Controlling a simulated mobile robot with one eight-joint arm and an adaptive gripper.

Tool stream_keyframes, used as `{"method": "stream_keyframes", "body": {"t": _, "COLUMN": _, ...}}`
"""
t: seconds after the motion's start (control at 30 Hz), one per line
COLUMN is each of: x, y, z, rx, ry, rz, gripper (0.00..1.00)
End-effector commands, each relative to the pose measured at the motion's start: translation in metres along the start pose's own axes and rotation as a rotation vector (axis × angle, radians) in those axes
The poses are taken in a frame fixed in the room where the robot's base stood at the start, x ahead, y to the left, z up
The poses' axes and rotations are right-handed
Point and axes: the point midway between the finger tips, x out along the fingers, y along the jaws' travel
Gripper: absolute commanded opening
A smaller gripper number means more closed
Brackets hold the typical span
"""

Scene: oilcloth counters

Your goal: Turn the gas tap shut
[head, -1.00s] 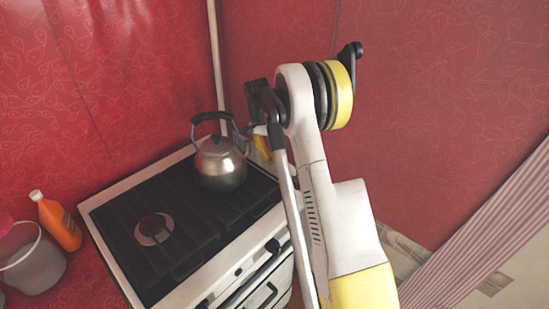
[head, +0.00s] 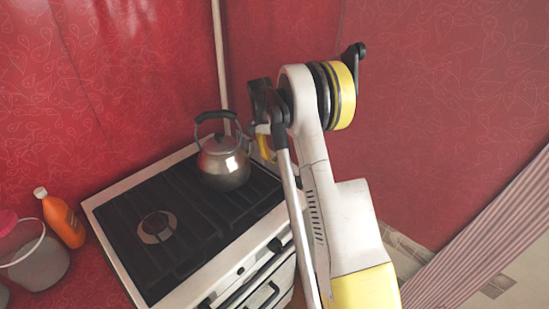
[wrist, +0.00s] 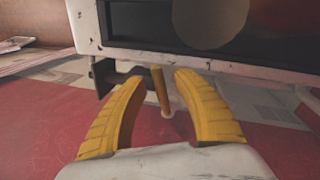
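My gripper (wrist: 160,78) is open in the wrist view, its two yellow fingers apart. A slim yellow bar (wrist: 160,90), which looks like the gas tap's lever, stands between the fingertips with a gap on either side. A small pale round end shows below it, and a dark bracket-like piece lies behind the left finger. In the head view my gripper is mostly hidden behind my arm, with a bit of yellow finger showing just right of the kettle. The tap cannot be made out there.
A steel kettle (head: 224,163) stands at the back of the stove (head: 113,189), close to my gripper. A pale pipe (head: 218,60) runs up the red wall in the corner. An orange bottle (head: 63,219) and a bucket (head: 38,262) stand left of the stove.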

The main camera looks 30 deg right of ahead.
Motion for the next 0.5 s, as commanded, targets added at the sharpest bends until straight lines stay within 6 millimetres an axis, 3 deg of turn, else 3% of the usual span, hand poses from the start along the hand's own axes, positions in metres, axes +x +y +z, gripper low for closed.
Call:
{"method": "stream_keyframes", "body": {"t": 0.17, "x": -0.018, "y": 0.000, "z": 0.000, "rx": -0.001, "ry": 0.000, "rz": 0.000, "gripper": 0.36}}
{"method": "stream_keyframes", "body": {"t": 0.5, "x": -0.092, "y": 0.000, "z": 0.001, "rx": 0.000, "ry": 0.000, "rz": 0.000, "gripper": 0.36}}
